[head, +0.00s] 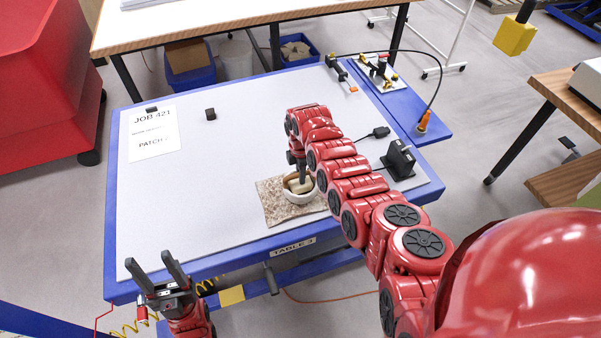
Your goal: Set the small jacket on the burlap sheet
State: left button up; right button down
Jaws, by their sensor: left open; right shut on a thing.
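The small jacket (301,195) is a whitish, rounded shell with a tan inside. It is at the burlap sheet (277,211), over its right part; I cannot tell whether it rests on the sheet or is held just above it. The burlap sheet is a mottled brown square lying flat near the table's front edge. My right gripper (301,180) points down at the jacket and is shut on it; the arm partly hides the fingers. My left gripper (158,272) is open and empty, fingers up, in front of the table's front left corner.
The grey table top (190,200) is mostly clear on the left. A paper sheet (153,133) and a small black block (211,114) lie at the back left. A black device (399,160) stands on the right. Tools (378,72) lie at the back right.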

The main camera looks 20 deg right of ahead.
jog(key=shift+f, duration=0.25)
jog(key=shift+s+a+f+b, duration=0.1)
jog(key=shift+s+f+b, duration=0.1)
jog(key=shift+b, duration=0.2)
jog(key=shift+f, duration=0.25)
jog(key=c, duration=0.8)
grip_release()
jog(key=shift+o, duration=0.2)
jog(key=shift+w, duration=0.1)
